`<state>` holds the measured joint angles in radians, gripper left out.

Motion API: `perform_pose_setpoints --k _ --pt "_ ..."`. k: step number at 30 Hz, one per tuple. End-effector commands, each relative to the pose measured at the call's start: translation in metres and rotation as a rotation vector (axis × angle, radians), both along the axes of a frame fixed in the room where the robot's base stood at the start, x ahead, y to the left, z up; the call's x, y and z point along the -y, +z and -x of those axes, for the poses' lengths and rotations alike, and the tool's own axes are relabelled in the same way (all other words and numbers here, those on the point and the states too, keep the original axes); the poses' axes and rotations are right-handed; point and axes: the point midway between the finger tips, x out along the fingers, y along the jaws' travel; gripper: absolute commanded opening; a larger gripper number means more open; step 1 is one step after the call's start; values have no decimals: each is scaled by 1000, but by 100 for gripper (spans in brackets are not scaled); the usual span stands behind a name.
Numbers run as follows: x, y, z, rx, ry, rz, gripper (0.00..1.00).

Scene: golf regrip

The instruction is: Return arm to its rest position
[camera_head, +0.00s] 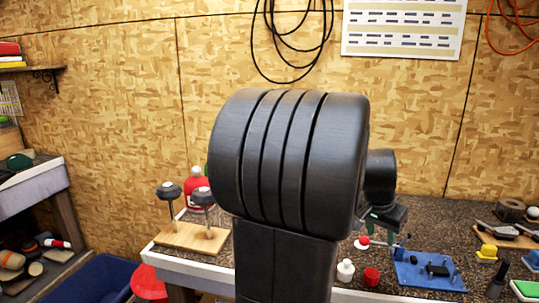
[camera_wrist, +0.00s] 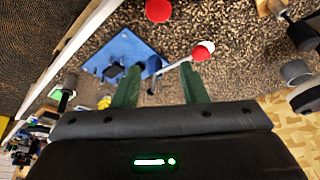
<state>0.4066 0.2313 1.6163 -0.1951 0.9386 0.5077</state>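My gripper (camera_head: 385,222) is in the head view just right of my large dark arm, above the workbench and left of the blue board. The blue board (camera_wrist: 123,55) with small dark parts lies on the bench beyond the fingertips. A thin grey rod shows in the gap; I cannot tell its distance.
The speckled workbench (camera_head: 450,222) holds a wooden block (camera_head: 190,237) with two dark-topped posts, a red bottle (camera_head: 194,188), a white bottle (camera_head: 345,270), a red cap (camera_head: 371,276) and the blue board (camera_head: 428,271). A blue bin (camera_head: 90,280) stands at lower left. My arm hides the bench's middle.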

Motion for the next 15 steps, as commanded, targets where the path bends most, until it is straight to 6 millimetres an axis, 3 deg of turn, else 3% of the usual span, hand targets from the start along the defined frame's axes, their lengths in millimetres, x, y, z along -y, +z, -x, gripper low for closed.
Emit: perform_pose_setpoints --k 1,15 --pt "0 -13 1 -8 0 -4 39" --pt "-1 -96 2 -8 2 -3 39"
